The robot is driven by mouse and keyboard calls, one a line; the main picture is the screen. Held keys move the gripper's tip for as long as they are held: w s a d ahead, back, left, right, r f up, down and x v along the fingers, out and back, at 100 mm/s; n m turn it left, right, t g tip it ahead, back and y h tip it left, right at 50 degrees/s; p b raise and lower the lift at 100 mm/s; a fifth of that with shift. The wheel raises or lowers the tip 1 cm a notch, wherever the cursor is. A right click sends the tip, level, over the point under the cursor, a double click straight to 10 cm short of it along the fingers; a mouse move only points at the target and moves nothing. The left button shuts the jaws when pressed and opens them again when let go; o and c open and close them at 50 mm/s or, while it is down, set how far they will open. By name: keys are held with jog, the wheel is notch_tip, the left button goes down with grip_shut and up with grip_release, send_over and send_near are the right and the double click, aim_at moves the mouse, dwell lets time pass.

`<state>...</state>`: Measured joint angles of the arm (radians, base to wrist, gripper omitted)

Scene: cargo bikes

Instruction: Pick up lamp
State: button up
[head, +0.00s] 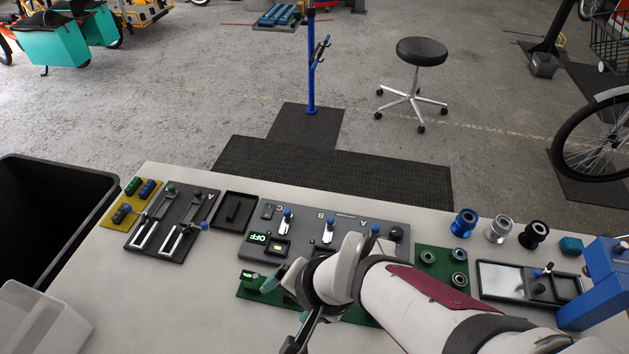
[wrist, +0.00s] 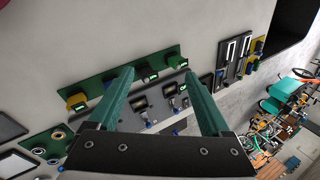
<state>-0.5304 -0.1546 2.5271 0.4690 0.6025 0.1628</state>
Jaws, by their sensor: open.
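I take these for the lamps, but I cannot tell which one the task names. In the head view, one green-lit unit (head: 248,275) shows at the left end of the mat. My gripper (wrist: 160,75), with teal fingers, is open above the mat and the dark switch panel, with nothing held between the fingers. In the head view, one teal finger of my gripper (head: 270,283) shows.
The dark panel with levers and an OFF display (head: 258,238) lies behind the mat. A lever board (head: 173,222) and yellow mat (head: 113,215) are left. Ring parts (head: 458,254), spools (head: 498,229) and a blue block (head: 592,290) stand right. A clear bin (head: 40,325) is front left.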

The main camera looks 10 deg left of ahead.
jog(key=s+a+f+t+h, duration=0.1)
jog(key=a+f, duration=0.1)
jog(key=f, duration=0.2)
jog(key=s+a+f+t+h, duration=0.1)
jog(key=a+f+t, duration=0.1)
jog(key=a+f, duration=0.1)
jog(key=s+a+f+t+h, duration=0.1)
jog(key=a+f+t, duration=0.1)
jog(key=f, duration=0.3)
jog(key=shift+s+a+f, duration=0.25)
jog(key=shift+s+a, duration=0.15)
jog(key=shift+a, duration=0.2)
jog(key=t, duration=0.1)
jog(key=d+t+h, duration=0.1)
jog(key=s+d+n, duration=0.1)
jog(key=shift+d+f+t, duration=0.1)
jog(key=shift+f+t, duration=0.25)
jog(key=shift+t, duration=0.05)
jog(key=d+r+n+t, duration=0.1)
jog(key=t, duration=0.1)
jog(key=s+d+r+n+t, duration=0.1)
jog(key=shift+s+d+t+h, duration=0.1)
jog(key=shift+d+t+h, duration=0.3)
jog(key=shift+w+d+r+t, duration=0.1)
jog(key=shift+w+d+t, duration=0.1)
jog(key=shift+w+t, duration=0.1)
jog(key=x, duration=1.5)
grip_shut()
